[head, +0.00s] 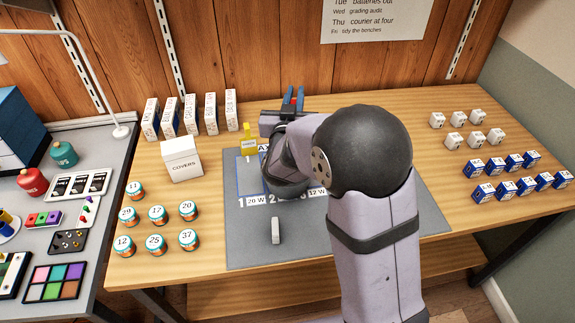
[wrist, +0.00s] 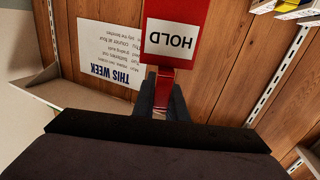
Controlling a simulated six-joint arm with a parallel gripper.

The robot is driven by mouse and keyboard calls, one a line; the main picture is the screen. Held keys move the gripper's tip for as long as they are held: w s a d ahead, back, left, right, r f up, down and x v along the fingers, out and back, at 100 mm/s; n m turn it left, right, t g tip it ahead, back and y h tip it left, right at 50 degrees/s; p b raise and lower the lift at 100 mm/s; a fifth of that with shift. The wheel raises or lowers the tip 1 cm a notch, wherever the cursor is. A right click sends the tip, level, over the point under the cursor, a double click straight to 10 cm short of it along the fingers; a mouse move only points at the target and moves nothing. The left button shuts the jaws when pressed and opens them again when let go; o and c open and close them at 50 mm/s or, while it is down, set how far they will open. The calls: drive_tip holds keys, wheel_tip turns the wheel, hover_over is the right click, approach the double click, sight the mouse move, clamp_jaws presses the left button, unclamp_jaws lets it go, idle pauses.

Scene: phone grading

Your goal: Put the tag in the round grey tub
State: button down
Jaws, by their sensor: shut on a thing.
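My gripper (wrist: 163,103) is shut on a red tag with a white HOLD label (wrist: 172,42), gripping it by its narrow stem. In the head view my gripper (head: 293,98) is raised at the back of the table, and only a little red shows between its fingers. A second tag, yellow (head: 248,139), stands upright on the grey mat. No round grey tub shows in either view; my arm hides part of the mat and table.
The grey mat (head: 245,248) carries numbered labels and a small pale block (head: 276,230). Around it stand a COVERS box (head: 182,160), upright white boxes, several round tins (head: 157,214), white cubes (head: 454,141) and blue boxes (head: 507,188). The front right tabletop is bare.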

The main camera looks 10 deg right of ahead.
drive_tip(key=s+a+f+n+y, duration=0.3)
drive_tip(key=f+y, duration=0.2)
drive_tip(key=f, duration=0.4)
drive_tip(key=shift+s+t, duration=0.35)
drive_tip(key=shift+t, duration=0.05)
drive_tip(key=shift+f, duration=2.1)
drive_tip(key=shift+f+b, duration=0.25)
drive_tip(key=shift+b, duration=0.15)
drive_tip(key=c, duration=1.8)
unclamp_jaws()
drive_tip(key=shift+o, duration=0.2)
drive_tip(key=shift+r+p, duration=0.25)
drive_tip(key=shift+p, duration=0.05)
